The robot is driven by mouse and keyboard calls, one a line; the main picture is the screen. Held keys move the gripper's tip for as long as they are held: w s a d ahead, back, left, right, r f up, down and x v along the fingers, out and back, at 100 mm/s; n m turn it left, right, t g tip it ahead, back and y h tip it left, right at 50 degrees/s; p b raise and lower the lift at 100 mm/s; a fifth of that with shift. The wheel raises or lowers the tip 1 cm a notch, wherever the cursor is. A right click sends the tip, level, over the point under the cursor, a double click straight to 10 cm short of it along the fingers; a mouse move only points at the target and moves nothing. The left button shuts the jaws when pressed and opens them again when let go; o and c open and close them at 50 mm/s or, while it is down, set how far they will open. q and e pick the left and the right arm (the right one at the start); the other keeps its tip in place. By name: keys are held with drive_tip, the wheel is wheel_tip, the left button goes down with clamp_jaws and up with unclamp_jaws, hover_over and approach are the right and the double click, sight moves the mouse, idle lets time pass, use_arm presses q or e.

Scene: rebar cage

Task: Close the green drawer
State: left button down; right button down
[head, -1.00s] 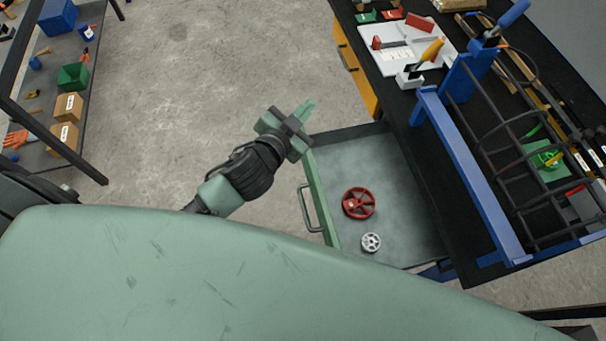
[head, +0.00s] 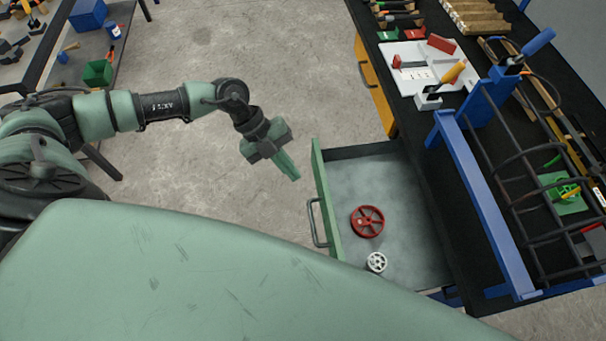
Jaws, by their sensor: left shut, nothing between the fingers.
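The green drawer (head: 323,190) stands pulled out from under the black workbench at the right. Its green front and dark handle (head: 315,222) face left. Inside lie a red handwheel (head: 367,222) and a small white wheel (head: 376,262). My left gripper (head: 289,169) is shut and empty, a little left of the drawer front's far end, with its fingers pointing down and right. It looks apart from the drawer. The near part of the drawer is hidden behind my green body. My right gripper is not in view.
The black workbench (head: 437,190) carries a blue frame (head: 482,205) with a dark rebar cage (head: 540,175) and a white board (head: 420,72). A yellow drawer front (head: 372,85) sits farther back. A shelf with a green bin (head: 98,73) stands far left. Floor between is clear.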

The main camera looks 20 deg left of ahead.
sight(322, 206)
use_arm(q)
drive_tip(key=p+x, duration=0.1)
drive_tip(key=x, duration=0.8)
drive_tip(key=shift+d+r+p, duration=0.1)
drive_tip(key=shift+p, duration=0.2)
drive_tip(key=w+d, duration=0.1)
drive_tip(key=d, duration=0.1)
drive_tip(key=w+d, duration=0.2)
drive_tip(key=d, duration=0.1)
drive_tip(key=w+d, duration=0.2)
drive_tip(key=d, duration=0.1)
drive_tip(key=shift+w, duration=0.2)
drive_tip(key=w+d+b, duration=0.1)
drive_tip(key=w+d, duration=0.1)
drive_tip(key=d, duration=0.1)
drive_tip(key=w+d+b, duration=0.1)
drive_tip(key=d, duration=0.1)
drive_tip(key=w+d+b, duration=0.1)
drive_tip(key=w+d, duration=0.1)
drive_tip(key=d, duration=0.1)
drive_tip(key=shift+w+d, duration=0.3)
drive_tip(key=shift+w, duration=0.05)
drive_tip(key=shift+w+d+b, duration=0.3)
drive_tip(key=shift+w+d, duration=0.25)
drive_tip(key=shift+d, duration=0.25)
drive_tip(key=shift+r, duration=0.1)
